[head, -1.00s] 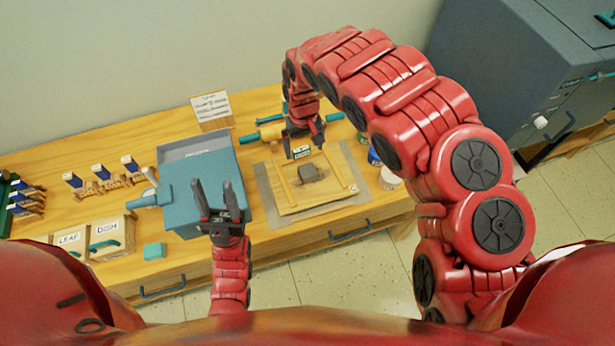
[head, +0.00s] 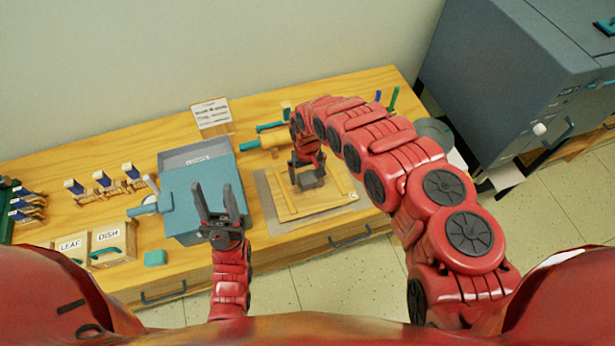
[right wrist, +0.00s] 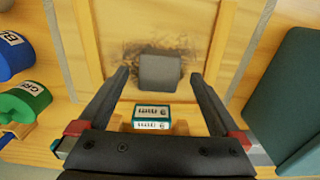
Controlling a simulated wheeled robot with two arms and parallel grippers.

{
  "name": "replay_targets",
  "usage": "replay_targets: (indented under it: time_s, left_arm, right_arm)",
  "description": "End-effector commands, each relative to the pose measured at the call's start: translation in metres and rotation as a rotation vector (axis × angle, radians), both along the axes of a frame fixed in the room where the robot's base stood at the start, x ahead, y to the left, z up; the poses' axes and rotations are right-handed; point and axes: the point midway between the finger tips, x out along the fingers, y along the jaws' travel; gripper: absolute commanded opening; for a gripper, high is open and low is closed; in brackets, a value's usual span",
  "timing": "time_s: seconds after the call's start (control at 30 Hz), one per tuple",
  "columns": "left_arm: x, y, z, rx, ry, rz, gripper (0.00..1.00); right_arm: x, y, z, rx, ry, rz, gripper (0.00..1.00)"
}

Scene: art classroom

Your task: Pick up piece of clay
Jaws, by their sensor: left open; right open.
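The piece of clay (head: 308,179) is a small dark grey block on a wooden board (head: 285,212) on the table. In the right wrist view the clay (right wrist: 160,70) sits just beyond and between my right gripper's fingertips (right wrist: 162,72). My right gripper (head: 306,172) is open above the clay, and hides part of it in the head view. I cannot tell whether the fingers touch it. My left gripper (head: 218,205) is open and empty, over the front of the blue-grey box.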

Motion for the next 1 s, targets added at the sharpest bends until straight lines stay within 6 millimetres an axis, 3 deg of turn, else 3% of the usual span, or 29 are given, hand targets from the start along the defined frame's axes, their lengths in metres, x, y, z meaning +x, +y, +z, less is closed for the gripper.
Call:
replay_targets:
  time_s: [0.13, 0.47, 1.0]
  left_arm:
    - [0.0000, 0.0000, 0.0039, 0.000, 0.000, 0.000, 0.50]
    - [0.0000, 0.0000, 0.0038, 0.000, 0.000, 0.000, 0.50]
    - [0.0000, 0.0000, 0.0039, 0.000, 0.000, 0.000, 0.50]
  right_arm:
    - [-0.0002, -0.0007, -0.0102, 0.000, -0.001, -0.002, 1.00]
    - [0.0002, -0.0017, -0.0131, -0.003, -0.001, -0.002, 1.00]
    - [-0.0003, -0.0017, -0.0133, -0.002, 0.000, -0.002, 0.03]
